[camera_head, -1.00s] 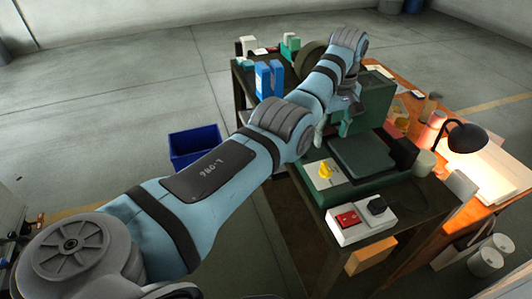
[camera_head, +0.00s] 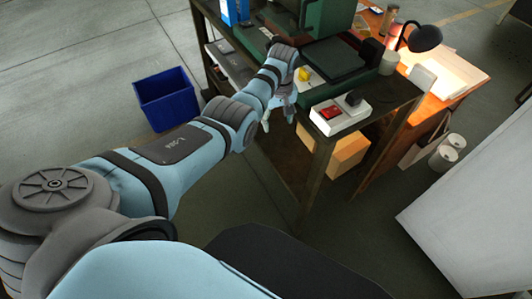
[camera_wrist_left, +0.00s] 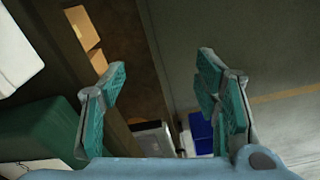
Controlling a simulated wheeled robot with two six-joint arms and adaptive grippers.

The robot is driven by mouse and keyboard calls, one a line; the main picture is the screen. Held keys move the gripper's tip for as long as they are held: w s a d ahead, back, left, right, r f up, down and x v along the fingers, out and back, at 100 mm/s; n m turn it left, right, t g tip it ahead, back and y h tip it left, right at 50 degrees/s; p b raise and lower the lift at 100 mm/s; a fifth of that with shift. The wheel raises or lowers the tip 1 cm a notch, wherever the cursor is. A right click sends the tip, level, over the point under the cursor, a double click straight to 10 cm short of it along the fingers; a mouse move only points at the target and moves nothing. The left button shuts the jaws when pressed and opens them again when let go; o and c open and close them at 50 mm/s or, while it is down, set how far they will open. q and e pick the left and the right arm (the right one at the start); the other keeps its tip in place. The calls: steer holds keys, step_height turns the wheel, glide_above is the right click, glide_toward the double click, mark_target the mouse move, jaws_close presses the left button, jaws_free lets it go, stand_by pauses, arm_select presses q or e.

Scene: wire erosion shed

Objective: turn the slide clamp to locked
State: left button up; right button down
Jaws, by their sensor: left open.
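A yellow knob (camera_head: 304,75) on a pale plate at the near left of the green machine on the bench looks like the slide clamp. My forearm and wrist partly cover the plate, and I cannot read the knob's setting. My left gripper (camera_head: 278,120) is open and empty, pointing down beside the bench's near edge, left of the knob and apart from it. In the left wrist view its two teal-padded fingers (camera_wrist_left: 162,85) stand wide apart with nothing between them; the knob does not show there. My right gripper is not in view.
A white box with a red switch (camera_head: 331,112) and a black knob (camera_head: 354,98) stands at the bench's near corner. A blue bin (camera_head: 166,98) is on the floor at left. An orange-brown box (camera_head: 348,150) sits below the bench.

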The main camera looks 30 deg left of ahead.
arm_select(q)
steer(key=s+f+m+b, duration=0.1)
steer(key=s+f, duration=0.4)
steer(key=f, duration=0.8)
steer(key=shift+s+a+m, duration=0.2)
steer(key=shift+a+m, duration=0.05)
steer(key=shift+m, duration=0.15)
steer(key=w+r+m+t, duration=0.1)
steer(key=w+m+t, duration=0.15)
steer(key=w, duration=0.35)
steer(key=s+f+m+t+b, duration=0.1)
steer(key=s+f+m+t, duration=0.15)
steer(key=f, duration=0.35)
steer(key=s+f+m+t, duration=0.1)
steer(key=s+f, duration=0.3)
steer(key=f, duration=0.2)
steer(key=s+f+g, duration=0.1)
steer(key=s+f, duration=0.4)
steer(key=s, duration=0.9)
steer(key=s+f+m+g+b, duration=0.1)
steer(key=s+f, duration=0.4)
steer(key=s, duration=1)
steer(key=s+f+g, duration=0.3)
steer(key=s+f, duration=0.2)
steer(key=s, duration=0.9)
steer(key=shift+s+f+m, duration=0.2)
steer(key=shift+f+m, duration=0.1)
steer(key=shift+m, duration=0.1)
